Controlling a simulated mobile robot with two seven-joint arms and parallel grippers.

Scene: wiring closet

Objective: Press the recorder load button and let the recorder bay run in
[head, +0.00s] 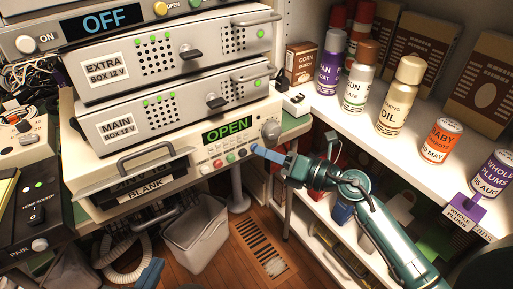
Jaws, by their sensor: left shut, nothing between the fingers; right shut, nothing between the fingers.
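The recorder (90,160) is a cream unit under the stacked boxes, with a green display (227,130) reading OPEN. Its bay (140,184) is at the left of its front, with a handle and a label reading BLANK. A row of small buttons (217,163), one of them red (230,158), runs below the display. My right gripper (258,151) is shut and empty, its blue fingertips just right of the button row; I cannot tell whether they touch a button. My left gripper (151,273) shows only as a blue piece at the bottom edge, shut and empty.
Boxes labelled MAIN (120,128) and EXTRA (104,70) sit above the recorder. A grey bin (195,245) and hose (125,268) are below. A white shelf (390,155) with cans and bottles fills the right. A router (35,215) stands at left.

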